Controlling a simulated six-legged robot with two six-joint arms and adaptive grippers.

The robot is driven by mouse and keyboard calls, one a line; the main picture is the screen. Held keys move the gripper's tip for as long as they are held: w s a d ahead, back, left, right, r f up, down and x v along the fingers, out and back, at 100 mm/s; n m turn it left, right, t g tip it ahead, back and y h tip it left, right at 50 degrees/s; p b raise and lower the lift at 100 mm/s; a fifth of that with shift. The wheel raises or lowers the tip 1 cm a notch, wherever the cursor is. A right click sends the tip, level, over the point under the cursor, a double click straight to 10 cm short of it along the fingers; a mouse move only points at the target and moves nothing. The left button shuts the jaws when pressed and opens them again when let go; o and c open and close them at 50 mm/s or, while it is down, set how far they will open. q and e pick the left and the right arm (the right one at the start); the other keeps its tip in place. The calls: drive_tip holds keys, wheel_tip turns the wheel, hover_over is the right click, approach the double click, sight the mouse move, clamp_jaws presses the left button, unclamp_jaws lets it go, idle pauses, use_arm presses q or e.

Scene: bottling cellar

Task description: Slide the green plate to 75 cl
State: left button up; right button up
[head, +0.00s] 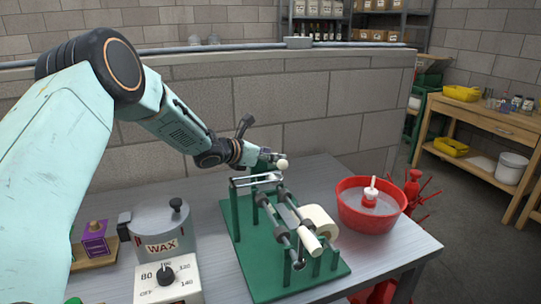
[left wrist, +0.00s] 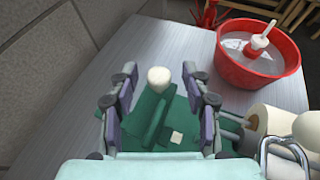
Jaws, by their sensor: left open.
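The green labelling stand (head: 305,287) is on the grey table, with metal rods, rollers and a cream paper roll (head: 319,221). At its back end is an upright green plate (head: 264,165) with a cream knob (head: 282,164), partly behind my left gripper (head: 262,155). In the left wrist view the knob (left wrist: 158,78) and green plate (left wrist: 147,112) lie between the spread fingers of my left gripper (left wrist: 158,74). The gripper is open, with gaps on both sides of the knob. A small pale patch (left wrist: 177,138) lies on the green base; no 75 cl mark is readable. My right gripper is not in view.
A red basin (head: 352,212) with liquid and a white-handled tool stands right of the stand. A wax heater (head: 165,240) and a purple box (head: 95,240) are at left. A block wall (head: 300,100) rises behind the table.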

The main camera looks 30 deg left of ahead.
use_arm(q)
drive_tip(key=shift+a+f, duration=0.1)
drive_tip(key=shift+a, duration=0.05)
drive_tip(key=shift+d, duration=0.2)
drive_tip(key=c, duration=0.5)
drive_tip(key=shift+a, duration=0.1)
clamp_jaws()
